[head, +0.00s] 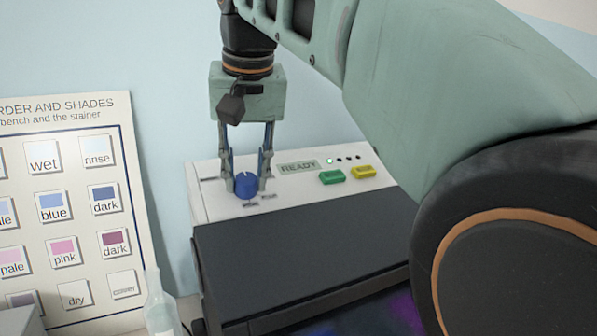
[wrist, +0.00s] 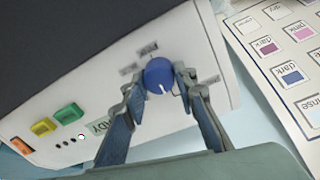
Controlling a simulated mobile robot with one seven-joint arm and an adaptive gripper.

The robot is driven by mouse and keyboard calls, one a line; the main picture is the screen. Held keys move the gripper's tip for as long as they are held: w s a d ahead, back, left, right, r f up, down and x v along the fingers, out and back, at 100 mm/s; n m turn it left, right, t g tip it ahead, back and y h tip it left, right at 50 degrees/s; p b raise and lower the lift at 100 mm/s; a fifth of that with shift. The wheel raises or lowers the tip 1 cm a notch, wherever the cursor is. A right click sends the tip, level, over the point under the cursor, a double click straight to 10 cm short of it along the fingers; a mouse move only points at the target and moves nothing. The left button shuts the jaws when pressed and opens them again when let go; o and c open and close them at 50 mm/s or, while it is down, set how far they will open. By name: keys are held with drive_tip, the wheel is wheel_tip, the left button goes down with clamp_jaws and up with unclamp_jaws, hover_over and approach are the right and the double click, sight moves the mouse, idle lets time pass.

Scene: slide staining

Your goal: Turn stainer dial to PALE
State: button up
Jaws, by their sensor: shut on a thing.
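The stainer (head: 300,250) is a white machine with a dark front cover and a sloped top panel. Its blue dial (head: 246,186) sits at the left of that panel; the dial also shows in the wrist view (wrist: 159,75) with a white pointer line. Small labels lie around the dial, too small to read. My gripper (head: 249,188) reaches down from above with one finger on each side of the dial and is shut on it. In the wrist view the fingers (wrist: 160,88) flank the dial.
A green button (head: 332,177) and a yellow button (head: 363,172) sit right of a READY display (head: 298,168). A board of shade cards (head: 70,200) stands at the left. A clear bottle (head: 160,305) stands in front of it. An orange button (wrist: 21,146) shows in the wrist view.

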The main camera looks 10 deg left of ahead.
drive_tip(key=shift+m, duration=0.3)
drive_tip(key=m+p, duration=0.3)
drive_tip(key=m, duration=0.2)
drive_tip(key=shift+d+r+m, duration=0.1)
drive_tip(key=shift+r+m, duration=0.05)
drive_tip(key=shift+m, duration=0.15)
drive_tip(key=m+p, duration=0.2)
drive_tip(key=m, duration=0.3)
drive_tip(key=shift+w+g, duration=0.1)
drive_tip(key=shift+g, duration=0.2)
drive_tip(key=o, duration=1.2)
drive_tip(key=shift+c, duration=0.2)
